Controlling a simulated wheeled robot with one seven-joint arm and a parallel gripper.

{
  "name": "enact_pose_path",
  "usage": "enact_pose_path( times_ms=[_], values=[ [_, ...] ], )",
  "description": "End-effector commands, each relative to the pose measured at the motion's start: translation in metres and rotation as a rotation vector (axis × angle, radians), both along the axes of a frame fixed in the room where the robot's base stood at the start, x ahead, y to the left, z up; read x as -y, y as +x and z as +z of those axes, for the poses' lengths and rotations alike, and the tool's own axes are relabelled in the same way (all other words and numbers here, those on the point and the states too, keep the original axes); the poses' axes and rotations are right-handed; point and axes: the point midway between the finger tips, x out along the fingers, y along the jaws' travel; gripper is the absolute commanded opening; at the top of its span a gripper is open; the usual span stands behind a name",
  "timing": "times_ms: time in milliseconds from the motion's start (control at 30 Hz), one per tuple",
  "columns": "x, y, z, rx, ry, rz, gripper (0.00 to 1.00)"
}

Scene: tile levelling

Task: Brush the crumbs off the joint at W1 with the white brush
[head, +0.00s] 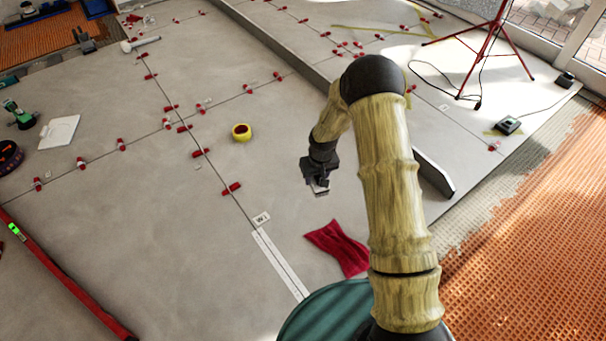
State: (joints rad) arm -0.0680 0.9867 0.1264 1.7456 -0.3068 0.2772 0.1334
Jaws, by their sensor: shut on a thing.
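The W1 label (261,218) is a small white card on the grey tiles, beside the dark joint (240,205). Pale strips (279,263) lie along the joint just below the card. No crumbs can be made out at this size. My gripper (319,184) hangs above the tiles, to the right of the card and higher in the picture. It is shut on a small pale thing (321,190), mostly hidden by the fingers. I cannot tell for sure that this is the white brush. No other white brush can be made out.
A red cloth (338,247) lies right of the strips. A long red level (62,275) lies at lower left. A grey raised bar (300,62) crosses behind my arm.

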Motion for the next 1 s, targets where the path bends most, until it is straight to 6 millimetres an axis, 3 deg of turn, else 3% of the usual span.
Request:
enact_pose_path(
  times_ms=[33, 500, 700, 1000],
  values=[
    [0.009, -0.004, 0.025, 0.001, 0.000, -0.024, 0.16],
    [0.075, -0.059, 0.151, 0.002, 0.000, -0.238, 0.16],
    [0.086, -0.073, 0.170, 0.001, 0.001, -0.285, 0.16],
    [0.087, -0.073, 0.169, 0.001, 0.001, -0.287, 0.16]
  ],
)
